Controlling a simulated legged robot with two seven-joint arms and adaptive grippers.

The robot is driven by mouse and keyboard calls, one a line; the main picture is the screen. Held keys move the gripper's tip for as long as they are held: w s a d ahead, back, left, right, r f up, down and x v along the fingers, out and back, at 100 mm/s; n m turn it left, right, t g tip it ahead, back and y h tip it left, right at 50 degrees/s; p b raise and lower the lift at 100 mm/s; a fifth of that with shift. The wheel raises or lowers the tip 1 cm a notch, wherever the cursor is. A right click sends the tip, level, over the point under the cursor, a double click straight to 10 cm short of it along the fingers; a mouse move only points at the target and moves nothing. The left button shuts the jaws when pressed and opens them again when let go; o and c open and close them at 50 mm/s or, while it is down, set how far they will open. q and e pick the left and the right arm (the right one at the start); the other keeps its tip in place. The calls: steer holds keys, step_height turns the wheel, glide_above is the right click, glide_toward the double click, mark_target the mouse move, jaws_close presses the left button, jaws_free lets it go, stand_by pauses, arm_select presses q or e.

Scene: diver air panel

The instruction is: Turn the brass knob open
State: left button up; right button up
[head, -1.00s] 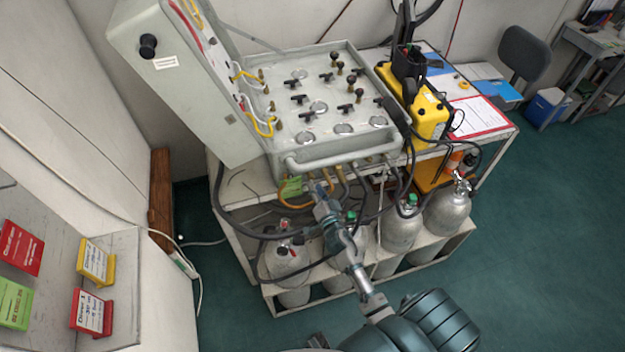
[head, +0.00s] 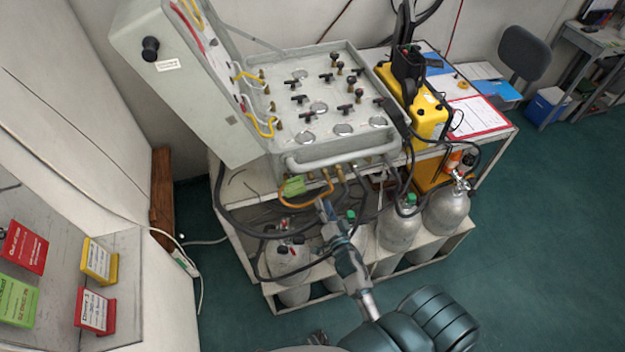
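The diver air panel (head: 377,139) is an open grey case with black-handled valves and round gauges on its face. Small brass fittings (head: 338,170) show below its front edge, with hoses on them; I cannot tell which one is the brass knob. My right gripper (head: 324,207) reaches up from the lower right to just below these fittings, beside an orange hose (head: 298,204). Its fingertips are small and dark against the hoses, so I cannot tell whether they are open or touching anything. My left gripper is not clearly seen.
Several grey gas cylinders (head: 398,232) stand in a white rack (head: 440,248) below the panel, with black hoses looped around them. A green tag (head: 294,186) hangs by the fittings. A yellow box (head: 428,118) stands right of the panel. The green floor at right is clear.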

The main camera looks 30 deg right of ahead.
steer(key=p+v, duration=0.1)
steer(key=v, duration=0.7)
steer(key=shift+s, duration=0.25)
steer(key=shift+a, duration=0.1)
steer(key=shift+p, duration=0.3)
stand_by(0.3)
steer(key=v, duration=1.2)
